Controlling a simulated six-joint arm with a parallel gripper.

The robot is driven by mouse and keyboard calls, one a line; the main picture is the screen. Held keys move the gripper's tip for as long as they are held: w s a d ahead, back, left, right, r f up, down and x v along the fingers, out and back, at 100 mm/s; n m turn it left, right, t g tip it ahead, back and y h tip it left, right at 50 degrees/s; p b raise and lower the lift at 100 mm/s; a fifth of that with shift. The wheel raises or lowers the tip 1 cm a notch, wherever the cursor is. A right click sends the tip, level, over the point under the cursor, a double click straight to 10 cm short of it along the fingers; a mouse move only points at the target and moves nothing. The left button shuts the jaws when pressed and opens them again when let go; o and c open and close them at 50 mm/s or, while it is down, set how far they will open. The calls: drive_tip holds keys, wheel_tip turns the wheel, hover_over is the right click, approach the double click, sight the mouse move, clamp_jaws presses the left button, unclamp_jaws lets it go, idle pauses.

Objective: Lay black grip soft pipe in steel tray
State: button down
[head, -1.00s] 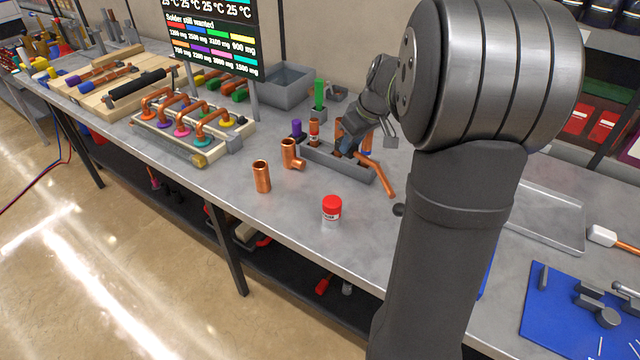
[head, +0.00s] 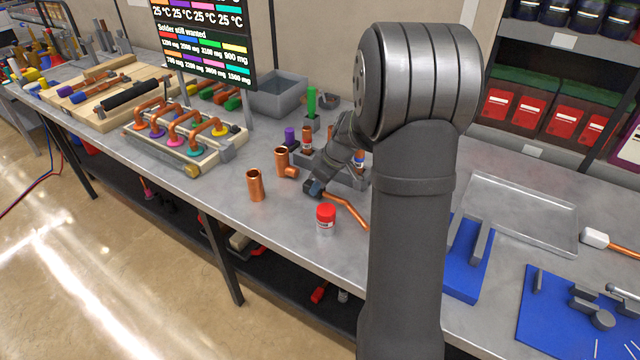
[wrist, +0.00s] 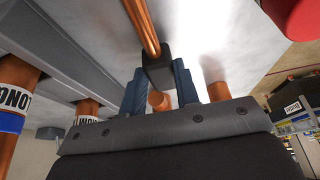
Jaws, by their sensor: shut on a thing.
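My gripper (head: 315,188) is shut on the black grip (wrist: 157,70) of a bent copper pipe. In the wrist view the black grip sits between my two blue fingers (wrist: 158,82). The copper pipe (head: 347,208) reaches from my gripper toward the lower right in the head view, and it also shows in the wrist view (wrist: 143,27). It appears held just above the bench, beside the grey rack. The steel tray (head: 473,179) is a shallow, empty rectangle on the bench right of my arm. My arm hides part of the rack.
A red-capped jar (head: 326,218) stands close to the held pipe. An upright copper tube (head: 255,186) and a copper tee (head: 283,163) stand to the left. The grey rack (wrist: 62,45) holds labelled copper pipes. Blue fixtures (head: 462,272) lie in front of the tray.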

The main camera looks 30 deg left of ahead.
sight(335, 196)
drive_tip(key=shift+f, duration=0.2)
drive_tip(key=c, duration=1.1)
unclamp_jaws()
drive_tip(key=shift+o, duration=0.5)
drive_tip(key=v, duration=1.2)
drive_tip(key=shift+r, duration=0.2)
